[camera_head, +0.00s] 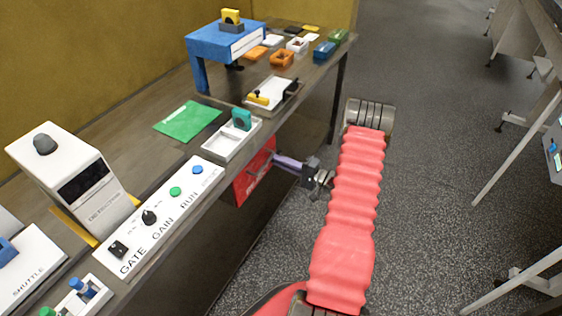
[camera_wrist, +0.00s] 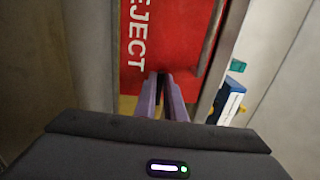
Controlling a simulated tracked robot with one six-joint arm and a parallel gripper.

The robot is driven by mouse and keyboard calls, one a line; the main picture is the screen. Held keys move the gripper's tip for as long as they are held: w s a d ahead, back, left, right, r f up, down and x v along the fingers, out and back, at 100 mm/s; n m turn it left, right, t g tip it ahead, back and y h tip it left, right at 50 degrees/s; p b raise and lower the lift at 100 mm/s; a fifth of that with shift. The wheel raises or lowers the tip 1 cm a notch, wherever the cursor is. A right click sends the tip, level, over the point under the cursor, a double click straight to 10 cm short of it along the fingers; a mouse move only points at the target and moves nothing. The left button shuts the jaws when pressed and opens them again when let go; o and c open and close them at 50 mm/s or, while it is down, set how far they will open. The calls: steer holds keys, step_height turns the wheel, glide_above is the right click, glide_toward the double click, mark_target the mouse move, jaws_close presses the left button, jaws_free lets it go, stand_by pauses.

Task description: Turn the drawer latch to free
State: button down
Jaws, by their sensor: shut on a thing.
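The red drawer front (camera_head: 243,188) is under the bench edge. In the wrist view the drawer front (camera_wrist: 178,35) bears the word REJECT, and a grey bar handle (camera_wrist: 211,40) runs beside it. My gripper (camera_head: 276,159) reaches the drawer from the right. In the wrist view its purple fingers (camera_wrist: 161,76) are close together in front of the red face, shut on the drawer latch, which is mostly hidden between them. How far the latch is turned cannot be told.
On the bench above are a white control panel (camera_head: 160,217), a white tray (camera_head: 227,147) with a teal block, a green sheet (camera_head: 187,121) and a blue stand (camera_head: 216,45). The floor to the right of my arm is clear; table legs stand farther right.

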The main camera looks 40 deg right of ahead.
steer(key=shift+a+f, duration=0.15)
steer(key=shift+f, duration=0.05)
steer(key=c, duration=2.2)
jaws_free()
steer(key=o, duration=0.4)
steer(key=shift+r, duration=0.1)
steer(key=shift+c, duration=0.2)
steer(key=shift+s, duration=0.15)
steer(key=v, duration=1.3)
steer(key=shift+s, duration=0.3)
